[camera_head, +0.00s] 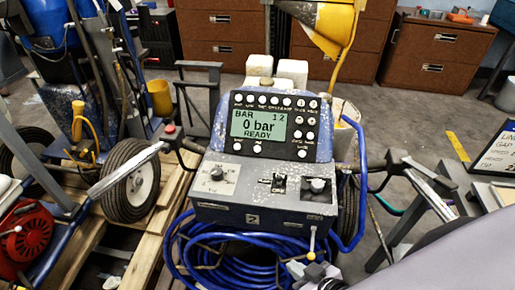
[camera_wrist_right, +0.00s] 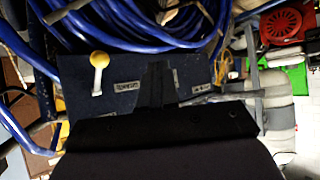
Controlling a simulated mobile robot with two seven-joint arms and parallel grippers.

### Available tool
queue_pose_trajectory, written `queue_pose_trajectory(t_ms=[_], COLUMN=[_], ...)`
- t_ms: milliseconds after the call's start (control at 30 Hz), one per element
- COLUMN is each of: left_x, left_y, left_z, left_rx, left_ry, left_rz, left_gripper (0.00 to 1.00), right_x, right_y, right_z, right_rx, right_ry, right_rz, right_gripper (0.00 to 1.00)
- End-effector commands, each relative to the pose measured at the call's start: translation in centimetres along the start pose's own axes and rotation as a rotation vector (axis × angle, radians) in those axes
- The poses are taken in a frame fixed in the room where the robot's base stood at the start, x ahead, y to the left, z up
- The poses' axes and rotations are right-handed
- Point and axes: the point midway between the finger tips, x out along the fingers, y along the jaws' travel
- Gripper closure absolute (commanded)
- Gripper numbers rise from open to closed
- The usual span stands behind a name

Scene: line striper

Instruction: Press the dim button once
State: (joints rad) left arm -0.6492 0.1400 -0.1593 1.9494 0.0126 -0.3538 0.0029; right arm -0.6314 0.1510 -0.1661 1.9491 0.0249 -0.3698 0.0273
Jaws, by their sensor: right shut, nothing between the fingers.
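The line striper's control panel (camera_head: 283,125) faces me in the middle of the head view. It has a lit green display (camera_head: 259,124) reading "0 bar" and "READY". Several round white buttons sit above, right of and below the display. Their small labels are too blurred to tell which is the dim button. My right gripper (camera_head: 318,271) is low in front of the machine, below the panel and apart from the buttons. In the wrist view its dark fingers (camera_wrist_right: 157,72) are together and empty. My left gripper is out of view.
A yellow-knobbed lever (camera_head: 311,256) stands close to my right gripper and also shows in the wrist view (camera_wrist_right: 98,60). A coiled blue hose (camera_head: 225,255) hangs below the console. Handlebars flank it; a wooden pallet (camera_head: 165,205) lies left. Brown cabinets (camera_head: 435,52) stand behind.

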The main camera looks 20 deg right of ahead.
Motion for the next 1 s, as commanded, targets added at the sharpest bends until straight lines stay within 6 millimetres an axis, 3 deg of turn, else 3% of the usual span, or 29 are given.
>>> queue_pose_trajectory(t_ms=[300, 567, 1000], left_x=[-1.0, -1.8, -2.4], left_y=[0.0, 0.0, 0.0], left_z=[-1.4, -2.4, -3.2], left_rx=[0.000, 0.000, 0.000], left_ry=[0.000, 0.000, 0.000], left_rz=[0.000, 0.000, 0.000], left_gripper=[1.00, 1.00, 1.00], right_x=[3.2, 4.6, 7.4], right_y=[-0.3, -0.5, 2.0], right_z=[-8.1, -14.8, -25.3], right_rx=[0.287, 0.526, 0.930], right_ry=[-0.025, -0.107, -0.140], right_rz=[-0.093, -0.152, -0.200], right_gripper=[1.00, 1.00, 1.00])
